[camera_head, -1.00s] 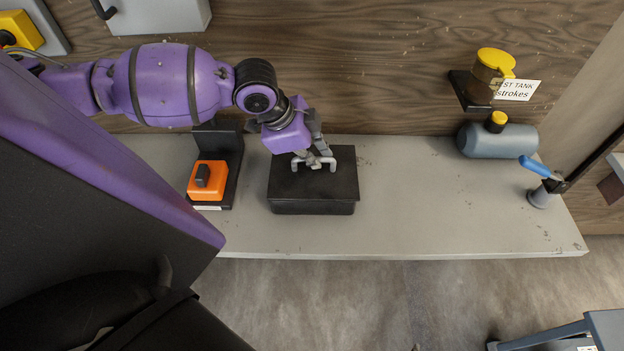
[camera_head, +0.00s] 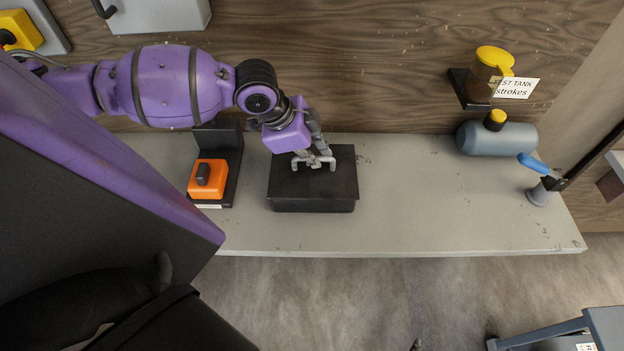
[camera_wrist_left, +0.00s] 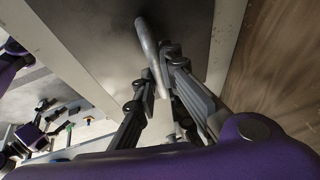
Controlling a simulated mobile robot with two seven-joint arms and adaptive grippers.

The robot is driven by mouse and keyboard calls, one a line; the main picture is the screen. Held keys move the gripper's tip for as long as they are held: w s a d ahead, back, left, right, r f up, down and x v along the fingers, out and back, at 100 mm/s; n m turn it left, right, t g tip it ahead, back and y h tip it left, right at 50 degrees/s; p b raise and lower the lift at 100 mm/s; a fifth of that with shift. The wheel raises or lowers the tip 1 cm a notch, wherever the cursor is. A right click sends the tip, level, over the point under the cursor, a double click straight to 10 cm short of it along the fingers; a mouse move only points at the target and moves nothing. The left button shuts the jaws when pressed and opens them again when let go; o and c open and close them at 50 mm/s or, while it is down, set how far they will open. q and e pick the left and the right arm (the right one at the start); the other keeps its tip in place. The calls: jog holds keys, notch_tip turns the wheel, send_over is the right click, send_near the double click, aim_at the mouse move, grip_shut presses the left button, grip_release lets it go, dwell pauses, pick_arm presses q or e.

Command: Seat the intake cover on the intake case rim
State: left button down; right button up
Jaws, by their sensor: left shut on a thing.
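The intake cover (camera_head: 342,182) is a flat black plate with a light grey handle on top. It lies over the black intake case (camera_head: 313,206) on the bench; its edges look roughly lined up with the case, but I cannot tell whether it sits flush all round. My left gripper (camera_head: 314,163) comes down from the upper left and is shut on the cover's handle. In the left wrist view the fingers (camera_wrist_left: 163,80) close around the grey handle bar (camera_wrist_left: 149,48). The case rim is hidden under the cover. My right gripper is not in view.
An orange switch box (camera_head: 205,178) on a black bracket stands just left of the case. The grey bench (camera_head: 430,200) is clear to the right. At the far right are a grey tank (camera_head: 498,139), a yellow-lidded jar (camera_head: 488,78) and a blue-handled lever (camera_head: 536,166).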

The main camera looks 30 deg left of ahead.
pick_arm(q)
jog(key=shift+f, duration=0.15)
dwell(0.8)
jog(key=c, duration=1.7)
grip_release()
jog(key=shift+c, duration=0.2)
jog(key=o, duration=0.4)
jog(key=o, duration=0.8)
jog(key=shift+o, duration=0.5)
jog(key=shift+o, duration=1.4)
